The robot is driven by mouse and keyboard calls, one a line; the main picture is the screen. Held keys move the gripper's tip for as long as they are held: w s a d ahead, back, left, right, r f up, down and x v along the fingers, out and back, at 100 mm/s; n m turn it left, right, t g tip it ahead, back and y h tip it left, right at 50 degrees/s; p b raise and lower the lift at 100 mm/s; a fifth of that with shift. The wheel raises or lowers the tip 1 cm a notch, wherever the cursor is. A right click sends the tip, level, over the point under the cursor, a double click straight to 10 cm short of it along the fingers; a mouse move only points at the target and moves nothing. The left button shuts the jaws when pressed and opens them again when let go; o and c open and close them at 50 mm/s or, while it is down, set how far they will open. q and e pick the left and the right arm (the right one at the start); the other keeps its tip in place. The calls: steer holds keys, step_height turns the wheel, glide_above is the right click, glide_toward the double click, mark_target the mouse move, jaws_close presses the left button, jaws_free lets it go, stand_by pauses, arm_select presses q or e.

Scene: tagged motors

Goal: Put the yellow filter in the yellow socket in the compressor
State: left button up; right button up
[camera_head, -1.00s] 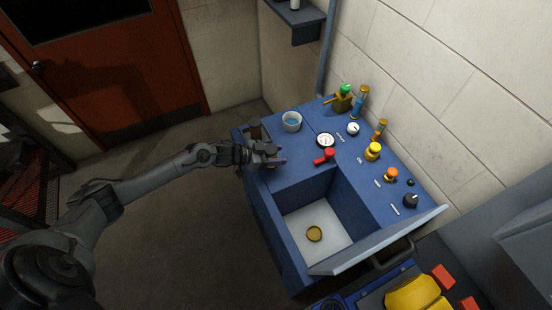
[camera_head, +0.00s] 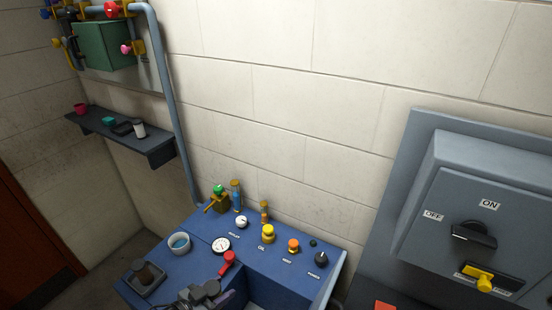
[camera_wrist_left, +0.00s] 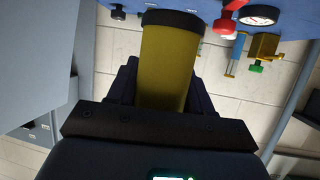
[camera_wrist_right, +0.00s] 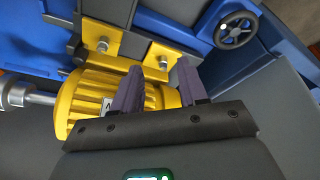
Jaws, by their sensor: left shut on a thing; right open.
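A yellow cylindrical filter (camera_wrist_left: 168,62) with a black end cap fills the middle of the left wrist view. My left gripper (camera_wrist_left: 160,85) is shut on it. In the head view my left gripper (camera_head: 208,294) is at the bottom edge, over the blue compressor (camera_head: 185,262); the filter is hard to make out there. The compressor's open recess (camera_head: 270,292) is cut off by the bottom edge, and the yellow socket is out of view. My right gripper (camera_wrist_right: 160,88) is open, close to a yellow motor (camera_wrist_right: 88,98); I cannot tell whether it touches the motor.
A grey switch panel (camera_head: 470,215) is at the right. A shelf (camera_head: 125,137) hangs on the left wall.

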mark_target(208, 288)
arm_select(q)
steer(key=a+n+t+y, duration=0.1)
steer(key=n+y, duration=0.1)
steer(key=a+r+n+y, duration=0.1)
steer(key=n+y, duration=0.1)
steer(key=y, duration=0.1)
steer(key=r+n+t+y, duration=0.1)
steer(key=n+y, duration=0.2)
steer(key=shift+s+a+r+t, duration=0.1)
steer(key=shift+s+a+t, duration=0.2)
steer(key=shift+a, duration=0.1)
steer(key=s+r+p, duration=0.8)
steer(key=r+p, duration=0.5)
steer(key=p, duration=0.3)
steer(key=shift+s+d+r, duration=0.15)
steer(key=shift+s+r, duration=0.05)
steer(key=shift+s, duration=0.1)
steer(key=shift+w, duration=0.1)
